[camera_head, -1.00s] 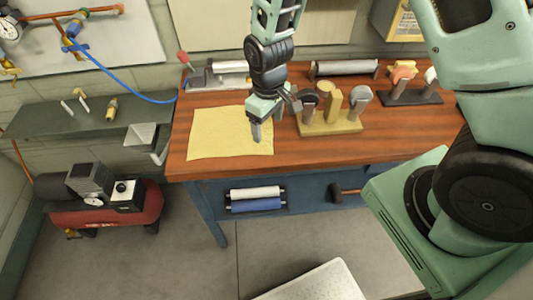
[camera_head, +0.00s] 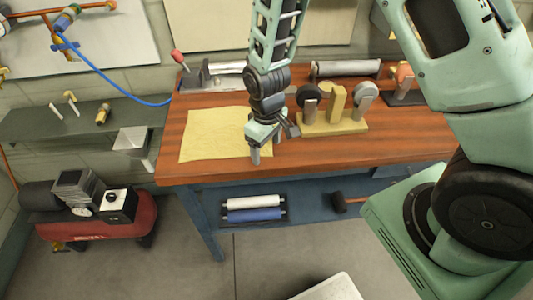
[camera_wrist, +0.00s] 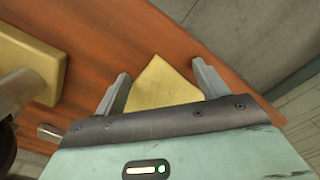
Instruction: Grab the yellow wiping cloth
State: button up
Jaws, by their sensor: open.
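The yellow wiping cloth (camera_head: 212,134) lies flat on the left part of the wooden bench top. In the wrist view a corner of the cloth (camera_wrist: 160,84) shows between the two fingers. My gripper (camera_head: 262,158) points down at the right edge of the cloth, near the bench's front edge. It is open in the wrist view (camera_wrist: 160,88), with one finger on each side of the cloth corner. I cannot tell how high the fingertips are above the cloth, or whether they touch it.
A yellow wooden stand (camera_head: 332,126) with upright posts is just right of my gripper. Behind are a red-handled tool (camera_head: 178,57) and a metal roller (camera_head: 346,68). Rolls (camera_head: 254,208) sit below the bench top. The bench top right of my gripper's front is clear.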

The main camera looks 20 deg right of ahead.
jog(key=shift+c, duration=0.3)
grip_shut()
jog(key=shift+r, duration=0.1)
notch_tip(320, 180, up, 12)
jog(key=p, duration=0.9)
jog(key=shift+p, duration=0.3)
notch_tip(320, 180, up, 27)
jog(key=p, duration=1.4)
